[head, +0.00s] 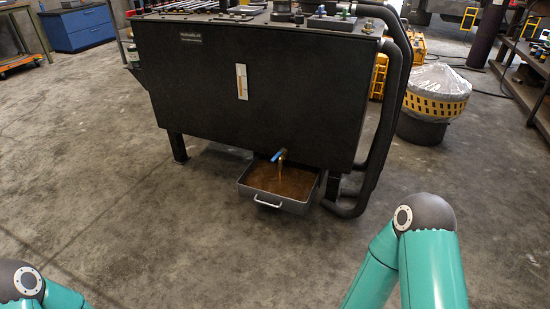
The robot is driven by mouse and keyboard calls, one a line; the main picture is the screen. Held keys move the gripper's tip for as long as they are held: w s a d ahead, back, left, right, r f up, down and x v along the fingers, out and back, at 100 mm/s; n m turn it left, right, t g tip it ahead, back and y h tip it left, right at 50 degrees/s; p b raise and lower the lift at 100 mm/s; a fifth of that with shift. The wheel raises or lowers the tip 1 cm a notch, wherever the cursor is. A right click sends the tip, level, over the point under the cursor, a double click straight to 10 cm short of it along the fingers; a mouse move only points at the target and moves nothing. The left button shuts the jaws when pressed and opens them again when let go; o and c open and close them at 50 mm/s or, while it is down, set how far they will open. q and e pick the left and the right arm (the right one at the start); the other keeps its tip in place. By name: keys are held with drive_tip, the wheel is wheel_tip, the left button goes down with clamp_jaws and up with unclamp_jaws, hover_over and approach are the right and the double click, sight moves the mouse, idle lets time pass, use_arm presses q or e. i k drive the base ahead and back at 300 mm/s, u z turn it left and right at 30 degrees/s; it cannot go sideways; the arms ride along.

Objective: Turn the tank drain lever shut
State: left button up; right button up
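A large black tank (190,95) on legs stands ahead of me in the head view. A small blue drain lever (278,155) sits on a valve low on its front face, near the bottom edge. A thin brown stream of oil (280,171) runs down from the valve into a grey drip tray (245,190) under it, which holds brown liquid. Neither of my grippers shows; only teal and dark grey links of my arms appear at the lower left and lower right, well apart from the lever.
Thick black pipes (385,125) run down the tank's right side. The tray's handle (267,202) faces me. A wrapped drum with a yellow band (433,100) stands at the right. The concrete floor (190,240) in front is clear.

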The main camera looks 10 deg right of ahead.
sight(276, 156)
drive_tip(key=u, duration=0.05)
drive_tip(key=i, duration=1)
drive_tip(key=z, duration=0.05)
